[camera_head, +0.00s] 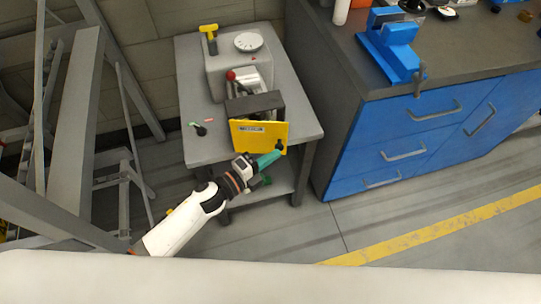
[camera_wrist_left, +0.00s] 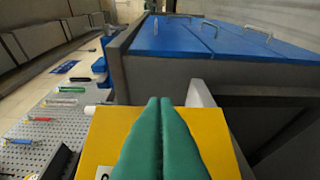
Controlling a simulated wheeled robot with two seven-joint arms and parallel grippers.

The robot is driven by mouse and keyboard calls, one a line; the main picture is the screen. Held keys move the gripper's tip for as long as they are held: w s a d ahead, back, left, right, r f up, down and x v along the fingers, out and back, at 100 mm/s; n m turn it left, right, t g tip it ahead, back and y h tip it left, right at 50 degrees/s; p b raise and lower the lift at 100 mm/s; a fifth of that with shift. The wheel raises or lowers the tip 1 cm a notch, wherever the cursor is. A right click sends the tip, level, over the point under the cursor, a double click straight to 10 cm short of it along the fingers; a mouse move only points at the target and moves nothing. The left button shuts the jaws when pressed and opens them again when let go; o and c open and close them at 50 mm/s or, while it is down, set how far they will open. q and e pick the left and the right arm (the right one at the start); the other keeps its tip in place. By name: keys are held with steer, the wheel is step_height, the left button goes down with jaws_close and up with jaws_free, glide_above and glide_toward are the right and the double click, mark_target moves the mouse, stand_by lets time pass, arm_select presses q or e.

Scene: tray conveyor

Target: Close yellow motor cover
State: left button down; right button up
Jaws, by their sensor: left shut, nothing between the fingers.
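The yellow motor cover (camera_head: 256,134) is a flat panel with a dark label, at the front of a grey machine (camera_head: 235,72) on a small table. It stands upright or slightly tilted in front of a dark box-shaped part (camera_head: 255,106). My left gripper (camera_head: 275,154), with teal fingers, is at the cover's lower right edge. In the left wrist view its shut, empty fingers (camera_wrist_left: 160,103) overlap the yellow cover (camera_wrist_left: 98,137) and hide its middle. I cannot tell whether they touch it. My right gripper is not in view.
The grey table (camera_head: 198,148) also holds small loose items near its left edge. A blue drawer cabinet (camera_head: 385,145) stands close on the right, with a blue vise (camera_head: 390,42) on top. Grey metal frames (camera_head: 75,110) stand at left. The floor at front right is clear.

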mark_target(277, 145)
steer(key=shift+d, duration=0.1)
arm_select(q)
steer(key=w, duration=0.1)
steer(key=w+d+n+t+y+b, duration=0.1)
steer(key=w, duration=0.1)
steer(key=shift+w+d, duration=0.2)
steer(key=shift+w, duration=0.45)
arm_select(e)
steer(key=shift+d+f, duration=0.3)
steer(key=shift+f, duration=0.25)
arm_select(q)
steer(key=shift+s, duration=0.1)
steer(key=shift+s, duration=0.1)
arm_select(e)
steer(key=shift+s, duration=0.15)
